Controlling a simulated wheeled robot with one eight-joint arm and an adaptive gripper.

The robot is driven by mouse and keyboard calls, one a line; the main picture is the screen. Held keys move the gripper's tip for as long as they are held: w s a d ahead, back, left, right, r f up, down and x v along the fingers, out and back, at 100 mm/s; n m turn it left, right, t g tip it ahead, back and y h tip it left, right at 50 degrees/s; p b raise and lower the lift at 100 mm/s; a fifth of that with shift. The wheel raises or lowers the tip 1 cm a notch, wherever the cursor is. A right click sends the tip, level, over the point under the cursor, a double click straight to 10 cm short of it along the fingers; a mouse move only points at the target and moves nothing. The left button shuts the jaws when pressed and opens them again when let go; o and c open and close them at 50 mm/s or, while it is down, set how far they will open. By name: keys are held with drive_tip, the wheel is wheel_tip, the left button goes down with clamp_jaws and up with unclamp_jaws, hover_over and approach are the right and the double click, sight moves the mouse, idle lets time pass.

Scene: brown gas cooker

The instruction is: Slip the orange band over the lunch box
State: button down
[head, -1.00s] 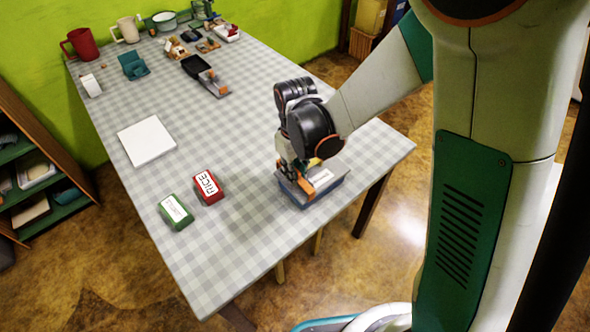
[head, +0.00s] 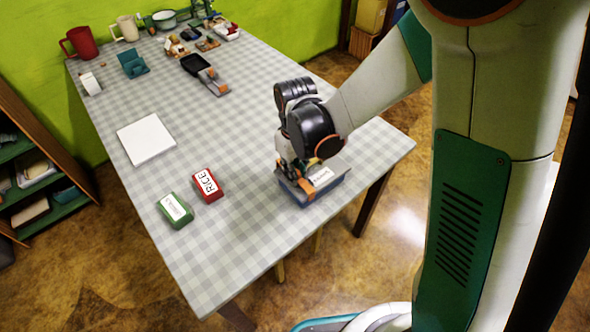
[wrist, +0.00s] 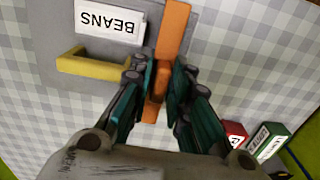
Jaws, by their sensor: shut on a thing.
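The lunch box (head: 303,197) is blue with a grey lid and stands near the table's right front edge. In the wrist view its lid (wrist: 100,60) carries a white label reading BEANS and a yellow handle-like bar. My gripper (wrist: 158,82) is shut on the orange band (wrist: 173,30), over the lid's right part in that view. In the head view the band (head: 322,177) shows as an orange strip across the lid beside the label. The band's lower part is hidden, so I cannot tell whether it goes around the box.
A red box labelled RICE (head: 207,186) and a green box (head: 175,210) stand left of the lunch box. A white square board (head: 146,139) lies farther back. A black pan (head: 196,65), mugs and small items are at the far end. The middle of the checked table is clear.

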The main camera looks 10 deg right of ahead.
drive_tip(key=shift+f+b, duration=0.5)
drive_tip(key=shift+f, duration=0.15)
drive_tip(key=c, duration=1.4)
unclamp_jaws()
wheel_tip(320, 180, up, 12)
drive_tip(key=shift+r, duration=0.1)
drive_tip(key=shift+s+d+r+m+t, duration=1.15)
drive_tip(key=shift+s+d+r, duration=0.35)
drive_tip(key=shift+s+d, duration=0.75)
drive_tip(key=shift+s+d+r+m+t, duration=1)
drive_tip(key=shift+s+d+r+t, duration=0.35)
drive_tip(key=shift+s+d, duration=0.95)
drive_tip(key=shift+s+d+r+m+t, duration=1.1)
drive_tip(key=shift+s+d+r, duration=0.65)
drive_tip(key=shift+d, duration=0.8)
drive_tip(key=shift+s+f, duration=0.15)
